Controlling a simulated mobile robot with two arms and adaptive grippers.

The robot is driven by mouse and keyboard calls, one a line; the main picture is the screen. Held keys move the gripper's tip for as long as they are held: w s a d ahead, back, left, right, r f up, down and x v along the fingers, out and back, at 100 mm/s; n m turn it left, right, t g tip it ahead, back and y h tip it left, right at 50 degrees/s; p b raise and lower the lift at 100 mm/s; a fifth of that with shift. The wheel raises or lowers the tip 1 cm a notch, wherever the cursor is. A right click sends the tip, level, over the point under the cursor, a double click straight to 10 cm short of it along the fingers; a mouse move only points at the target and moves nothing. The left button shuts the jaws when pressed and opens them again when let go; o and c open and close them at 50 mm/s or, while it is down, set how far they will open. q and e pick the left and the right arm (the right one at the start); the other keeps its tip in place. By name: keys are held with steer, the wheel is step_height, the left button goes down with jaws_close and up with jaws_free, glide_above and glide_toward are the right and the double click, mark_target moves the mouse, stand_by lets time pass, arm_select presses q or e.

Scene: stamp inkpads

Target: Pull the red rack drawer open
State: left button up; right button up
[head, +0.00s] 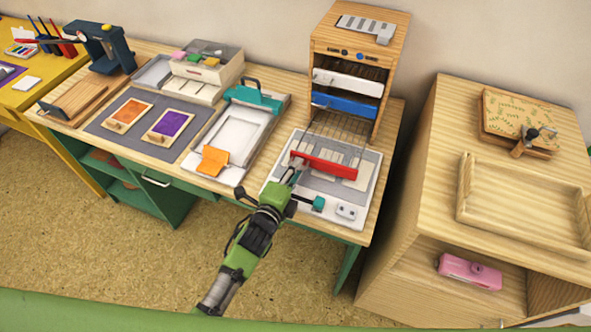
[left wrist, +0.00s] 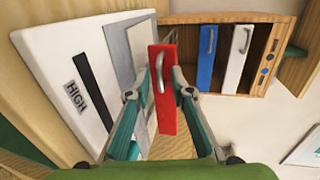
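The red drawer front (head: 324,168) stands well out from the wooden rack cabinet (head: 345,60), with its wire rack (head: 341,127) stretched behind it over the grey and white board (head: 333,202). My left gripper (head: 297,168) is at the left part of the red front. In the left wrist view, the two fingertips (left wrist: 163,83) are apart, one on each side of the red front (left wrist: 169,118) and its silver handle (left wrist: 158,72). I cannot tell whether they clamp it or only straddle it. My right gripper is not in view.
White (head: 347,82) and blue (head: 343,105) drawers sit shut above the red one. A teal-clamped tray (head: 234,138) with an orange piece stands to the left. A wooden cabinet (head: 425,190) is close on the right. Floor in front is clear.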

arm_select(q)
steer(key=v, duration=1.2)
stand_by(0.3)
